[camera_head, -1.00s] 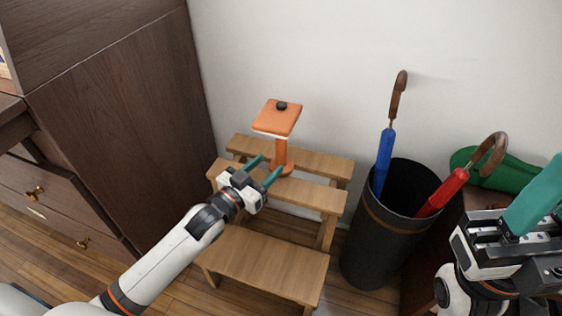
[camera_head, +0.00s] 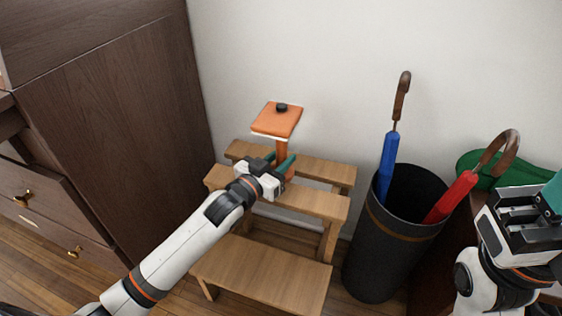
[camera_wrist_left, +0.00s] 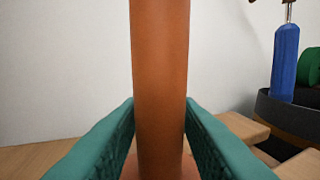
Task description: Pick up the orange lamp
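The orange lamp (camera_head: 281,148) stands upright on the upper part of the wooden step stool (camera_head: 263,268), with a square tilted head and a round stem. My left gripper (camera_head: 279,161) is at the stem, below the head. In the left wrist view, the stem (camera_wrist_left: 160,80) rises between the two green fingers, which look open on either side of it; firm contact cannot be made out. The lamp's base is mostly hidden by the gripper in the head view. My right gripper (camera_head: 548,200) is at the right edge, partly cut off, away from the lamp.
A black bin (camera_head: 378,255) right of the stool holds a blue umbrella (camera_head: 387,165) and a red umbrella (camera_head: 452,198). A dark wooden cabinet (camera_head: 120,130) stands at the left. A white wall (camera_head: 320,60) is close behind the lamp. A green object (camera_head: 476,160) lies at the right.

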